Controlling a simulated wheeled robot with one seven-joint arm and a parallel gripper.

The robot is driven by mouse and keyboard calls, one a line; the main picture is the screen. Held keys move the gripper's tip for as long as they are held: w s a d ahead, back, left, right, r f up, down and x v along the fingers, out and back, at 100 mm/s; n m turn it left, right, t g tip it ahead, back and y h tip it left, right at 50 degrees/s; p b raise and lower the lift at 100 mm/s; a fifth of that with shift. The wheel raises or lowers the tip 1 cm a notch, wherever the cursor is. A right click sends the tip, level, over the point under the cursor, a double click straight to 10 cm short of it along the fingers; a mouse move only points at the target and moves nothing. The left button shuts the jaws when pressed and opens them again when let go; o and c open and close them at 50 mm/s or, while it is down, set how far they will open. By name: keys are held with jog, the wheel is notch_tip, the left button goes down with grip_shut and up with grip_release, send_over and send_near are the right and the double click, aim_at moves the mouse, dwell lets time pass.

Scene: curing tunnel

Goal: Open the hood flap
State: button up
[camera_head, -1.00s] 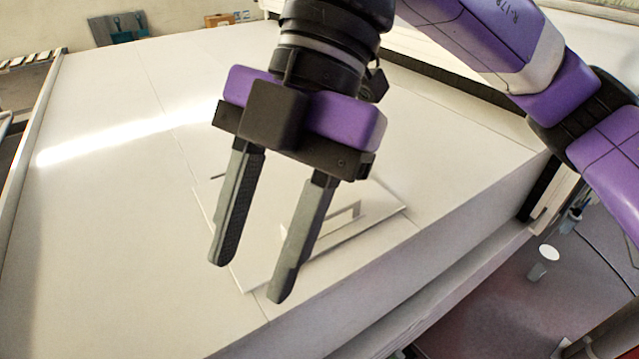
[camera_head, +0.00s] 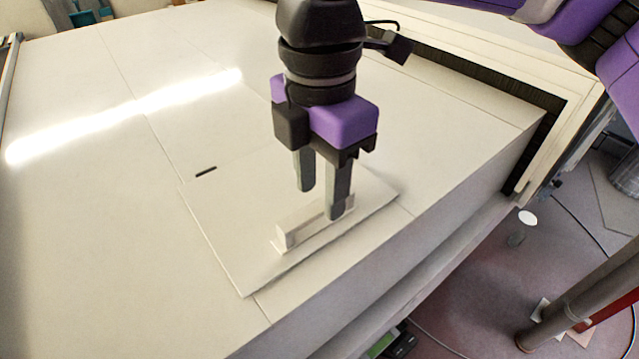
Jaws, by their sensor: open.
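The hood flap (camera_head: 225,225) is a flat white panel lying shut on the white hood top, near its front edge. A pale raised bar handle (camera_head: 298,228) stands near the flap's front side. My gripper (camera_head: 321,201) points down over the handle's right part, with its fingers apart. The nearer finger overlaps the handle's right end in the picture and hides some of it. The other finger is behind the handle's line. I cannot tell whether either finger touches the handle or the flap.
The broad hood top (camera_head: 80,220) is clear to the left, with a bright light streak. A small dark slot (camera_head: 206,172) lies at the flap's back-left side. A pale frame (camera_head: 570,125) stands at the right. A brown post (camera_head: 580,300) rises from the floor at lower right.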

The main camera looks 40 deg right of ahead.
jog(key=shift+f, duration=0.6)
grip_shut()
dwell(1.1)
